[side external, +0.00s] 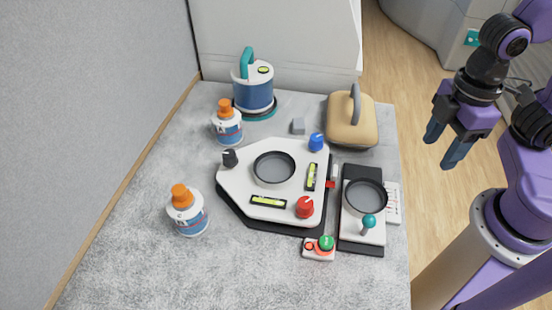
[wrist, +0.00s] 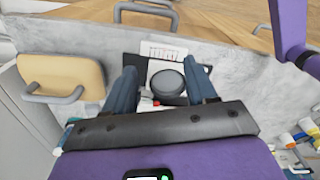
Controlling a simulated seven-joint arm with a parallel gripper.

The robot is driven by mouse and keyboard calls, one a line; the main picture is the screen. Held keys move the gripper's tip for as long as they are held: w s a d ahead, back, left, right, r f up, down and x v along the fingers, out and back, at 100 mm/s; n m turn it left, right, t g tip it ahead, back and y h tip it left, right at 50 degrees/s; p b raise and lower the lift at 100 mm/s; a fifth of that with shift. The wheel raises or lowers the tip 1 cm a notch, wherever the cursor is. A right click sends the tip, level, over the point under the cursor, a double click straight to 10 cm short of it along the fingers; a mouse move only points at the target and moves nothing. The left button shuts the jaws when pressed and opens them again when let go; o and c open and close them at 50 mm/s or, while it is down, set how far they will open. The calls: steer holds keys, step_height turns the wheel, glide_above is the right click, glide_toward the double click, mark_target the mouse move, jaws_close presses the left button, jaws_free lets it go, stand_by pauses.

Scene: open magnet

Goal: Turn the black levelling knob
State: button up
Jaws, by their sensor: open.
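The black levelling knob (side external: 230,158) stands upright at the left corner of a white levelling plate (side external: 240,185) on the grey table. The plate also carries a blue knob (side external: 316,142), a red knob (side external: 305,207), two yellow-green spirit levels and a round dark dish (side external: 274,167). My gripper (side external: 443,152) is open and empty, held in the air to the right of the table, far from the black knob. In the wrist view my open fingers (wrist: 164,88) frame another dark round dish (wrist: 167,83). The black knob cannot be made out there.
Two orange-capped bottles (side external: 188,212) (side external: 227,128) stand left of and behind the plate. A blue canister (side external: 254,90) and a tan handled block (side external: 351,122) stand at the back. A device with a teal-topped lever (side external: 368,222) and a small button box (side external: 319,250) are at right. The front left table is clear.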

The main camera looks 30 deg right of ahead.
steer(key=w+a+r+n, duration=0.4)
steer(key=w+a, duration=0.4)
steer(key=a, duration=0.1)
steer(key=w+a+r+n, duration=0.3)
steer(key=w+a, duration=0.5)
steer(key=a, duration=0.1)
steer(key=n, duration=0.6)
glide_toward(229, 154)
steer(key=shift+h, duration=0.3)
step_height(229, 154, down, 9)
steer(key=shift+w+a+f, duration=0.1)
steer(key=shift+w+a, duration=0.05)
jaws_close()
